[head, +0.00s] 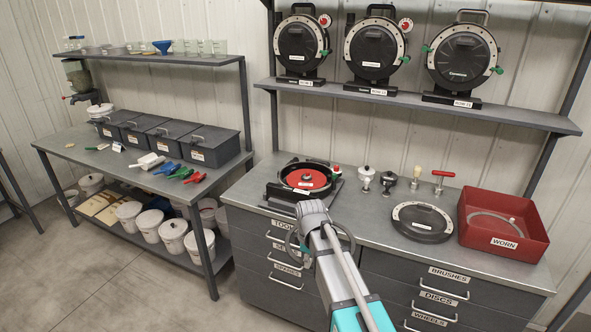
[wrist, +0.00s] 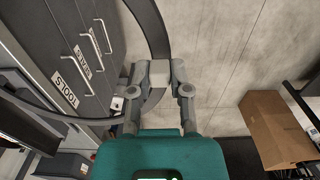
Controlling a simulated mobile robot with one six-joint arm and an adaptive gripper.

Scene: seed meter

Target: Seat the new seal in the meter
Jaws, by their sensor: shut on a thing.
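The open meter (head: 283,190) lies on the right bench with a red disc (head: 306,179) inside. My gripper (head: 312,207) is in front of the bench edge, just before the meter. In the wrist view my gripper (wrist: 158,88) is shut on a thin dark ring, the new seal (wrist: 152,30). The seal arcs away on both sides of the fingers, apart from the meter. In the head view part of the seal (head: 346,236) shows beside my wrist; the rest is hidden behind my arm. The meter's round cover (head: 422,222) lies flat on the bench, to the right.
A red WORN bin (head: 505,243) at the right holds a grey ring (head: 492,222). Small tools, including a red T-handle (head: 443,175), stand behind the cover. Drawers (head: 272,262) front the bench, close to the seal. Several closed meters (head: 302,47) stand on the shelf.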

